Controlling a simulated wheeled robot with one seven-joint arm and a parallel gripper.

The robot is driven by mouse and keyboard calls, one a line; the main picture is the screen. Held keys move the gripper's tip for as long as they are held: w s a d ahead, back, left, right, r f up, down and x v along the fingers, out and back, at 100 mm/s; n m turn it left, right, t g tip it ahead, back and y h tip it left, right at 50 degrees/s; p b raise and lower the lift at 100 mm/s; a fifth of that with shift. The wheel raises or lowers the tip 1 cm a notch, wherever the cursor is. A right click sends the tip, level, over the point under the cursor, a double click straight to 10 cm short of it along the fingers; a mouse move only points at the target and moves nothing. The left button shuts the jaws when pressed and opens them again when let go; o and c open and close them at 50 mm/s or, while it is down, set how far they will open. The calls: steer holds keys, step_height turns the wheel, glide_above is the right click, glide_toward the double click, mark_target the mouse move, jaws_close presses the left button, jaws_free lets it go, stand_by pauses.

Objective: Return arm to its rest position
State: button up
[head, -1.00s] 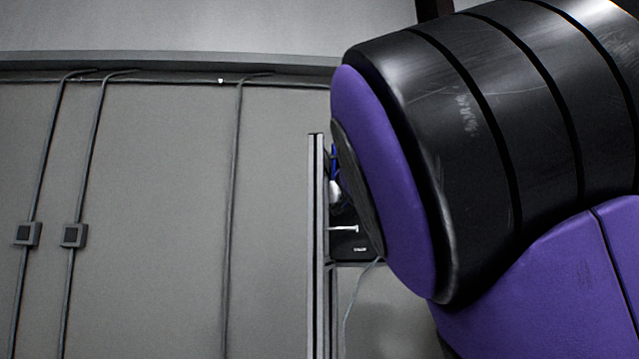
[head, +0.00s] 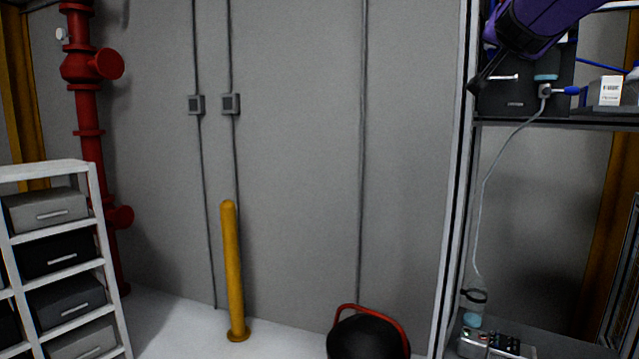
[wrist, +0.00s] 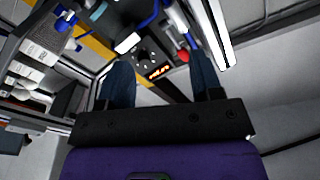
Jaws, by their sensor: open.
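My arm (head: 540,22), purple and black, reaches into the top right corner of the head view, in front of the rack's upper shelf. Most of it is out of that view. In the wrist view my gripper (wrist: 160,80) shows two dark blue fingers spread wide apart, with nothing held between them. Beyond the fingers is a dark device with a lit red display (wrist: 158,72), apart from them as far as I can tell.
The metal rack (head: 455,200) stands at right, with a pale cable (head: 487,180) hanging from its upper shelf. A yellow post (head: 233,275), a black rounded object with a red handle (head: 368,335) and a white drawer shelf (head: 105,240) stand to the left.

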steer(key=s+a+f+n+g+y, duration=0.2)
steer(key=s+a+f+n+y, duration=0.1)
steer(key=s+f, duration=0.4)
steer(key=s+a+f+n+g+y, duration=0.35)
steer(key=s+f, duration=0.25)
steer(key=f, duration=0.2)
steer(key=s+d+f+n+g, duration=0.1)
steer(key=s+f+g, duration=0.2)
steer(key=s+f, duration=0.5)
steer(key=s+d+f+n+g+y, duration=0.1)
steer(key=s+f+n+g, duration=0.1)
steer(key=s+f, duration=0.6)
step_height(320, 180, down, 2)
steer(key=shift+d+f+g, duration=0.1)
steer(key=shift+d+g, duration=0.2)
steer(key=shift+g, duration=0.45)
